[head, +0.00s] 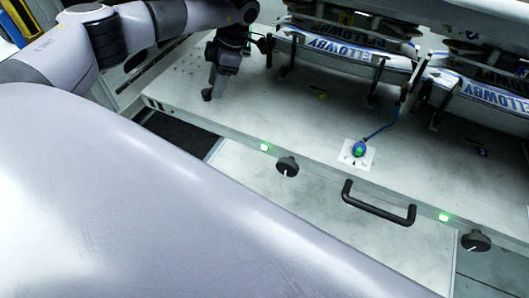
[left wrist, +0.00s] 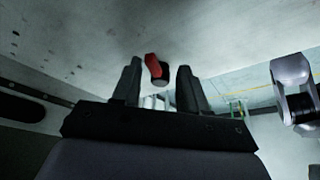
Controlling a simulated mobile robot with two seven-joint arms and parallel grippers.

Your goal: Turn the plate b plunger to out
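My left gripper (head: 215,92) points down at the left end of the pale plate (head: 310,125). In the left wrist view its two fingers (left wrist: 159,88) stand apart. A small knob with a red part and a black round part (left wrist: 157,70) shows between and beyond the fingertips; I cannot tell whether they touch it. In the head view the gripper largely hides this spot. Two black knobs with white marks, one in the middle (head: 287,166) and one at the right (head: 476,240), sit on the front edge. No plate b label is readable. My right gripper is not in view.
Curved label holders reading ELLOWBY (head: 345,50) stand along the back of the plate. A blue-and-green piece on a cable (head: 360,149) rests on a white card. A black handle (head: 378,205) and green lights (head: 265,147) are on the front edge. The plate's front middle is clear.

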